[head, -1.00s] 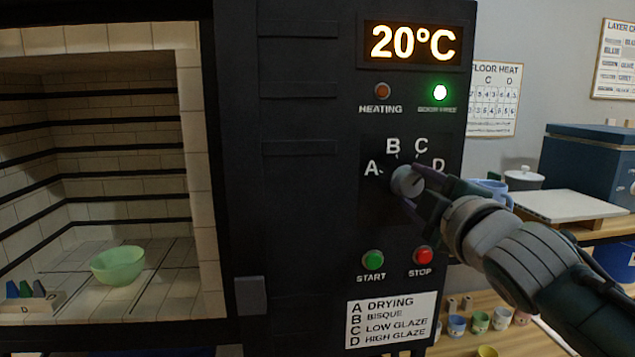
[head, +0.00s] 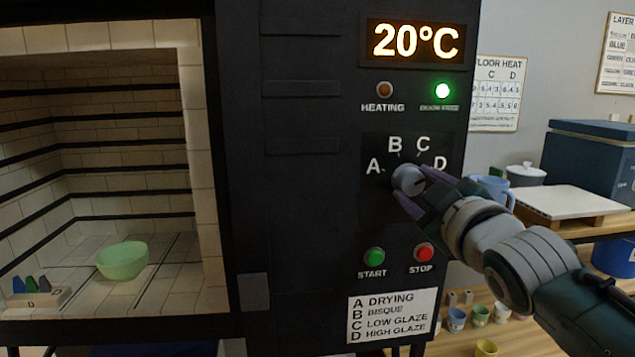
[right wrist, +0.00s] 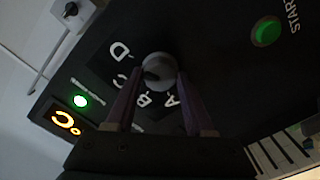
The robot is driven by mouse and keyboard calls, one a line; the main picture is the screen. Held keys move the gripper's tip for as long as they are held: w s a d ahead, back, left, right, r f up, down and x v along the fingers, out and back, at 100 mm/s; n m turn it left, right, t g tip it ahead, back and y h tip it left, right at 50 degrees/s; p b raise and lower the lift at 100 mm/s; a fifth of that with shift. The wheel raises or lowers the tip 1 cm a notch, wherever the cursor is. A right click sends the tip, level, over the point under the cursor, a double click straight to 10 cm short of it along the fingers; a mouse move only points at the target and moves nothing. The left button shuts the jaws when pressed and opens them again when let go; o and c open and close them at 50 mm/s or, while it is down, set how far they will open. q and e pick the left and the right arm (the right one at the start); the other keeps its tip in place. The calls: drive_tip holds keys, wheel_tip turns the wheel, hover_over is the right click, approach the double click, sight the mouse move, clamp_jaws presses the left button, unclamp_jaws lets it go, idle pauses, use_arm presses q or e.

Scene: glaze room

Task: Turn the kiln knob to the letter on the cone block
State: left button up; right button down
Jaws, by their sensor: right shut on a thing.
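The kiln knob (head: 408,180) is a round grey dial on the black panel, below an arc of letters A, B, C, D. My right gripper (head: 412,186) is shut on it, one finger on each side; the right wrist view also shows the knob (right wrist: 158,70) between the two purple fingers. A dark mark on the knob faces the C–D side in the wrist view; I cannot tell exactly which letter it meets. The cone block (head: 36,299), lettered D, sits inside the kiln at lower left with several small cones on it. My left gripper is not in view.
The open kiln chamber holds a green bowl (head: 122,260). Below the knob are the green start button (head: 374,256) and red stop button (head: 424,252), close to my wrist. The display (head: 415,41) reads 20°C.

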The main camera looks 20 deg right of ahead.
drive_tip(key=shift+c, duration=1.4)
unclamp_jaws()
drive_tip(key=v, duration=1)
drive_tip(key=shift+p, duration=0.4)
drive_tip(key=shift+d, duration=0.1)
